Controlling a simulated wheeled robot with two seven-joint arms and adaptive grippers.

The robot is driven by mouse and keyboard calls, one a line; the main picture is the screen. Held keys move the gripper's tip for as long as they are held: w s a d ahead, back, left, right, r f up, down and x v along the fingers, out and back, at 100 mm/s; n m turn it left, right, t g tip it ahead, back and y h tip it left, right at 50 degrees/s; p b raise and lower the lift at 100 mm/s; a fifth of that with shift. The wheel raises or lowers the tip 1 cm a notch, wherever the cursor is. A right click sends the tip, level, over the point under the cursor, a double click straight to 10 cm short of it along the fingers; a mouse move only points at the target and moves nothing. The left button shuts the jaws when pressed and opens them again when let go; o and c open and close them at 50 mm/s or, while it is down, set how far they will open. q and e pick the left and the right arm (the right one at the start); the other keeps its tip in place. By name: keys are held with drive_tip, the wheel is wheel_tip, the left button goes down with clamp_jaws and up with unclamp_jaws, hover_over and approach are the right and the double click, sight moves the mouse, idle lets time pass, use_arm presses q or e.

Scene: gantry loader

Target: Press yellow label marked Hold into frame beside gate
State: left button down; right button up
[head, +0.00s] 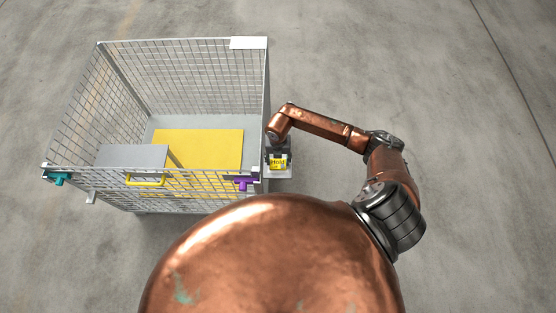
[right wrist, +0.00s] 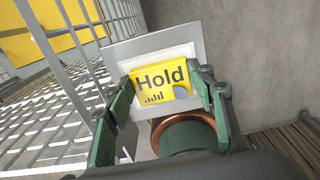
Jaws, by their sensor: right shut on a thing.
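The yellow label (right wrist: 162,76) reads "Hold" and sits between the two green-padded fingers of my right gripper (right wrist: 168,92), which is shut on it. It also shows small in the head view (head: 278,161). Behind it in the right wrist view is the grey frame (right wrist: 194,38) with a pale inner panel. The label overlaps this panel; whether it touches cannot be told. In the head view the frame (head: 284,173) is beside the right end of the gate (head: 205,181), with my right gripper (head: 278,154) over it. My left gripper is out of view.
The wire mesh cage (head: 268,90) stands left of my right arm. Inside lie a yellow panel (head: 215,148) and a grey box (head: 132,156). The gate side carries a teal latch (head: 59,178), a purple latch (head: 243,184) and a yellow handle (head: 146,180). Concrete floor to the right is clear.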

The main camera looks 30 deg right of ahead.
drive_tip(key=o, duration=1.1)
drive_tip(key=shift+o, duration=0.3)
drive_tip(key=o, duration=0.4)
drive_tip(key=shift+w+a+r, duration=0.1)
drive_tip(key=shift+w+a, duration=0.05)
drive_tip(key=shift+a, duration=0.05)
drive_tip(key=shift+c, duration=0.6)
drive_tip(key=shift+o, duration=0.2)
drive_tip(key=shift+r, duration=0.15)
drive_tip(key=shift+o, duration=0.5)
drive_tip(key=shift+r+p, duration=0.85)
drive_tip(key=shift+r, duration=0.1)
drive_tip(key=shift+d+r+p, duration=0.2)
drive_tip(key=shift+r+p, duration=1.6)
drive_tip(key=shift+r, duration=0.5)
